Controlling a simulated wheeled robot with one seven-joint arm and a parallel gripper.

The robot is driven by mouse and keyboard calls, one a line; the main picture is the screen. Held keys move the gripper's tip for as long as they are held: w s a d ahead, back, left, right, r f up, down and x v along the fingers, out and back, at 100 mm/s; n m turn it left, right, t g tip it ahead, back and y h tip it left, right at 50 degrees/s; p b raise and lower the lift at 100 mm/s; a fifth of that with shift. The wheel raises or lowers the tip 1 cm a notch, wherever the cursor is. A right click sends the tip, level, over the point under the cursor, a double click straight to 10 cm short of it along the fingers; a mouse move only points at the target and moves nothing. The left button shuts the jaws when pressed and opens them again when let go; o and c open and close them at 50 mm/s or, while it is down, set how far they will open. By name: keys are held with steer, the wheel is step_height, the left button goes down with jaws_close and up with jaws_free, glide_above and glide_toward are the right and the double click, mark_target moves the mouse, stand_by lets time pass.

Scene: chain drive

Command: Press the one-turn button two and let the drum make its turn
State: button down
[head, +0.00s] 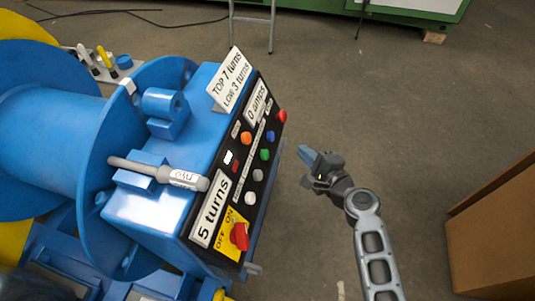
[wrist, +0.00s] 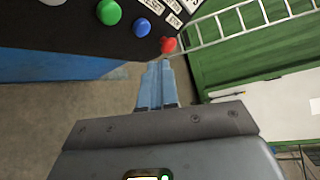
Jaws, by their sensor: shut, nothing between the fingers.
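The blue drum (head: 50,120) lies at the left with a large flange. Beside it stands a blue control box with a black sloped panel (head: 222,215) of coloured buttons. There are an orange button (head: 246,138), a blue button (head: 270,136), a green button (head: 265,155), a red button (head: 282,116) and pale buttons. Their small labels are not readable, so I cannot tell which is button two. A display (head: 209,212) reads "5 turns". My gripper (head: 305,153) is shut and empty, right of the panel. In the wrist view its blue fingertips (wrist: 157,68) appear just below the red button (wrist: 168,45).
A card (head: 230,80) on the box reads "TOP 7 turns, LOW 3 turns". Another display (head: 257,102) reads "0 amps". A red switch (head: 240,237) sits on a yellow OFF/ON plate. A brown box (head: 495,235) stands at right; the floor between is clear.

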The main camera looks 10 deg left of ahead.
mark_target(265, 155)
steer(key=a+f+b, duration=0.2)
steer(key=a+f, duration=0.1)
steer(key=a, duration=0.3)
steer(key=shift+a+f, duration=0.15)
steer(key=shift+a, duration=0.2)
steer(key=shift+w+a+f+b, duration=0.1)
steer(key=shift+b, duration=0.2)
stand_by(1.6)
steer(key=shift+a+f, duration=0.1)
steer(key=shift+a, duration=0.15)
